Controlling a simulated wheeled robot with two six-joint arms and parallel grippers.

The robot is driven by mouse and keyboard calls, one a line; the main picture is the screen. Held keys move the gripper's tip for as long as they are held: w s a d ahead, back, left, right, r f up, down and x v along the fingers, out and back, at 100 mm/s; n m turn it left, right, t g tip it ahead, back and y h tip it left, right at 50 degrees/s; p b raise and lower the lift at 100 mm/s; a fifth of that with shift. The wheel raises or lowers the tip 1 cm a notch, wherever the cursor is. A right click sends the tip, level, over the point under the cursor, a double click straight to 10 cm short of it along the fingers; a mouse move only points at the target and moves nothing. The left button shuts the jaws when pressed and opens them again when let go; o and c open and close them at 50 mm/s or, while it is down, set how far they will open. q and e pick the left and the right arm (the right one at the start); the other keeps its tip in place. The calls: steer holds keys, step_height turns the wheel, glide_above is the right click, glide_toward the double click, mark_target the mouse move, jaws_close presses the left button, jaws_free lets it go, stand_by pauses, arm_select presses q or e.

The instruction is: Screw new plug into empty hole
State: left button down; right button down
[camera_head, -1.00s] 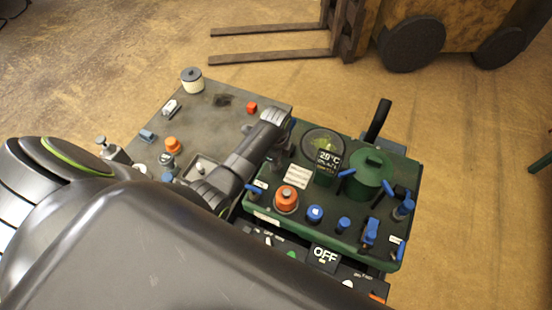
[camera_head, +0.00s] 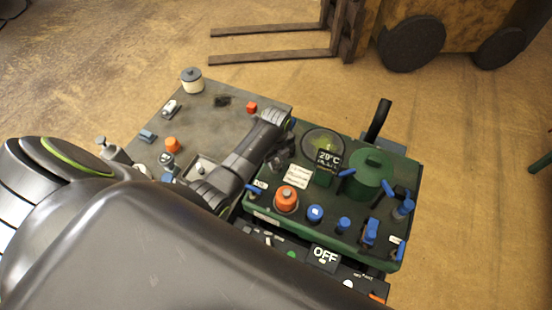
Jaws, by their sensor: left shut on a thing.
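My left gripper (camera_head: 279,161) points down at the upper-left corner of the green engine housing (camera_head: 333,235), beside a clear round gauge. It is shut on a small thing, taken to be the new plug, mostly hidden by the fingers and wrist. The empty hole cannot be made out; the gripper and arm cover that corner. I cannot tell whether the plug touches the housing. My right gripper does not show.
The housing carries an orange cap (camera_head: 287,199), several blue knobs and levers, and a green canister (camera_head: 371,174). A grey table (camera_head: 215,125) at left holds a white canister (camera_head: 191,80), a red block (camera_head: 252,108) and an orange cap (camera_head: 172,145). A forklift stands behind.

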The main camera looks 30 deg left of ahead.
arm_select(q)
steer(key=shift+w+r, duration=0.1)
steer(key=m, duration=0.5)
steer(key=shift+m, duration=0.7)
